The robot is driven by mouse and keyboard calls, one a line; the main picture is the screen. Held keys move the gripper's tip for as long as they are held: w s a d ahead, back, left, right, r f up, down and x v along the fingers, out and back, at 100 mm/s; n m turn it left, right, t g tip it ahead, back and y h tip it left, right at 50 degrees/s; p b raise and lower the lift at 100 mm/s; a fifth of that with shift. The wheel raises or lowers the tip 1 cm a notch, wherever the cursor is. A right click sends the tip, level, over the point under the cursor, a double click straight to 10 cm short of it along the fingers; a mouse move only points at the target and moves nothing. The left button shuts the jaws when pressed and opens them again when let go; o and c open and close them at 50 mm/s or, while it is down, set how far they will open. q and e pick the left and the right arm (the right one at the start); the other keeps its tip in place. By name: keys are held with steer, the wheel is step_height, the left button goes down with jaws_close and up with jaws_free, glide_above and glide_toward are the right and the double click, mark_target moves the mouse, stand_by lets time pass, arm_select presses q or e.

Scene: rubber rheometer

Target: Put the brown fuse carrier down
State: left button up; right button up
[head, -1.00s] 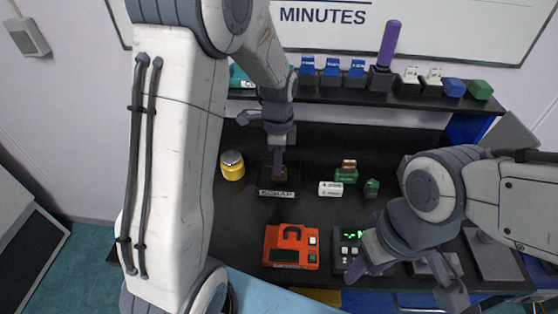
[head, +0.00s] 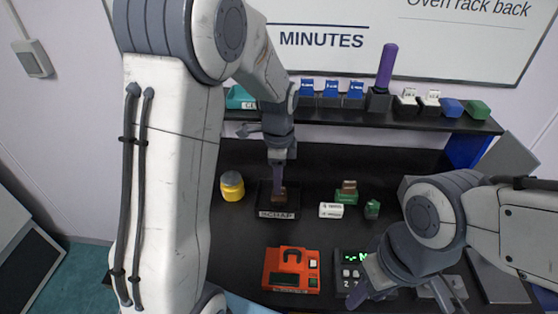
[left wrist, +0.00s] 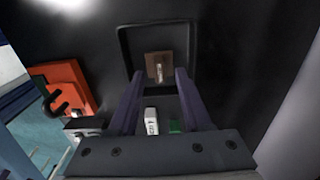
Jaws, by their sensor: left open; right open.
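The brown fuse carrier (head: 281,196) lies in the black tray labelled SCRAP (head: 264,203). In the left wrist view the carrier (left wrist: 158,68), with a pale metal strip on it, rests on the floor of the tray (left wrist: 124,48). My left gripper (head: 278,186) points down over the tray. Its two purple fingers (left wrist: 160,80) are open, with a gap between them, and the carrier shows beyond their tips. The fingers partly hide the carrier in the head view. My right gripper (head: 398,296) is open and empty at the front right, by the black keypad device.
A yellow pot (head: 232,187) stands left of the tray. An orange device (head: 291,270) and a keypad device (head: 350,268) are in front. A shelf (head: 330,115) runs behind.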

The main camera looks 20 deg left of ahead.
arm_select(q)
step_height(320, 180, up, 10)
steer(key=s+d+f+n, duration=0.1)
steer(key=s+d, duration=0.3)
steer(key=s, duration=0.4)
steer(key=s+d+f+n, duration=0.2)
steer(key=s+d+n, duration=0.2)
steer(key=s, duration=0.3)
steer(key=s+d+f+n+h, duration=0.1)
steer(key=s+d+f+n, duration=0.1)
steer(key=s+d, duration=0.4)
steer(key=s, duration=0.2)
steer(key=shift+s+d+n+b, duration=0.15)
steer(key=shift+s+n+b, duration=0.15)
steer(key=shift+s+b, duration=0.1)
